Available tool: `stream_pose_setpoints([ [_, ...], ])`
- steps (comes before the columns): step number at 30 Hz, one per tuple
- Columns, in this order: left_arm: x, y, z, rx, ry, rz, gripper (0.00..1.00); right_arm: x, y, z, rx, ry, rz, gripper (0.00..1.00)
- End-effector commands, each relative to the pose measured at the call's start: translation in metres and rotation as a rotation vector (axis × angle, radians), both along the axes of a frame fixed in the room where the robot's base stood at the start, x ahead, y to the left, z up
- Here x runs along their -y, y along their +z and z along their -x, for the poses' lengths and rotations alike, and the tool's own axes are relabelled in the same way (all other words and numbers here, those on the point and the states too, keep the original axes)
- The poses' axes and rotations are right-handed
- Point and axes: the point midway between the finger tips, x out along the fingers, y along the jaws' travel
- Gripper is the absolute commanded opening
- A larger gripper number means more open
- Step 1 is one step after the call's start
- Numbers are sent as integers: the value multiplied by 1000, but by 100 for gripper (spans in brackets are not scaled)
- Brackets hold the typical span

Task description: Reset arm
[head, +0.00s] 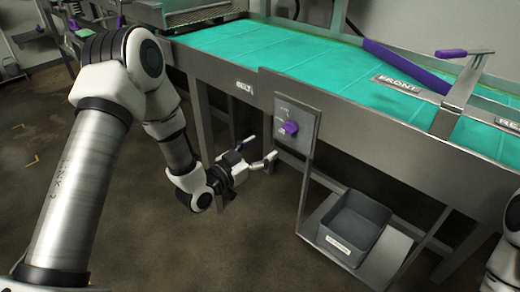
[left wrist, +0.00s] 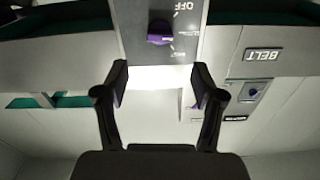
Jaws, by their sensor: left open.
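My left arm comes in from the left of the head view and reaches down toward the front of the conveyor. My left gripper (head: 262,152) is open and empty, its fingers apart, beside and below the control panel with the purple knob. In the left wrist view the open fingers (left wrist: 158,90) frame the lower edge of the panel, with nothing between them. The purple knob (head: 289,129) sits on the grey panel (head: 291,112); it also shows in the left wrist view (left wrist: 160,32), near the word OFF. My right gripper is not visible.
The conveyor with a green belt (head: 255,45) runs across the back, with a purple bar (head: 405,66) over it. A grey bin (head: 354,227) stands on a low shelf (head: 385,262) at the lower right. Open floor (head: 170,255) lies beneath my left arm.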

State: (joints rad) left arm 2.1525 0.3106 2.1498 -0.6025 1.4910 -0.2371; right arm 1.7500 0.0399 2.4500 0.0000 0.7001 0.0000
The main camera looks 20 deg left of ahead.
Motion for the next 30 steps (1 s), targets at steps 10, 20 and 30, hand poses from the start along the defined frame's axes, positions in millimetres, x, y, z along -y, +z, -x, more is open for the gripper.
stream_pose_setpoints([
  [10, 1, -7, 2, -19, -3, -3, 69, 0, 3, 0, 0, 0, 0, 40],
  [20, 37, -183, 139, -693, 7, -116, 69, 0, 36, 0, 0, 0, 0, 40],
  [30, -4, -251, 343, -1535, 342, -185, 69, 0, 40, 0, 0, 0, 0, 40],
])
